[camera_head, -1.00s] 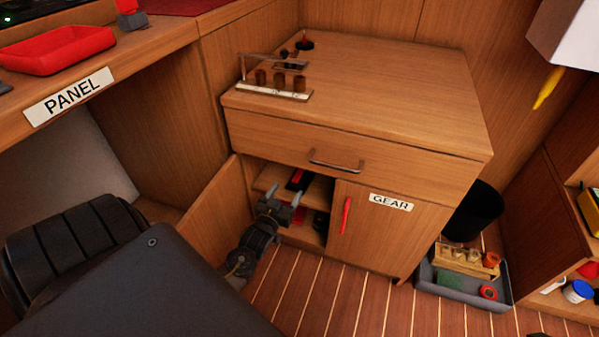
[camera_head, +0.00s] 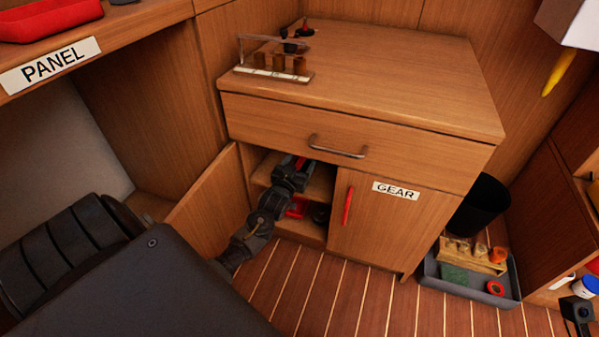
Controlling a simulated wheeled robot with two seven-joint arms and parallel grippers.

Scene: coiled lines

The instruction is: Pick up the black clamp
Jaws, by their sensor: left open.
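My left gripper (camera_head: 297,166) reaches into the open left side of the gear cabinet (camera_head: 400,230), at the upper shelf (camera_head: 322,184). It is open, but its fingertips are hard to make out against the dark inside. A small dark and red item (camera_head: 301,162) shows at the fingertips, mostly hidden by the gripper; I cannot tell whether it is the black clamp. On the cabinet floor are a red item (camera_head: 297,208) and a dark round item (camera_head: 320,213). A dark device (camera_head: 578,311) at the lower right edge may be my right gripper; its jaws are unclear.
The left cabinet door (camera_head: 215,208) stands open beside my left arm. A drawer with a metal handle (camera_head: 337,148) is shut above the opening. A rack (camera_head: 272,72) stands on top. A grey tray (camera_head: 470,290) and black bin (camera_head: 480,207) are to the right.

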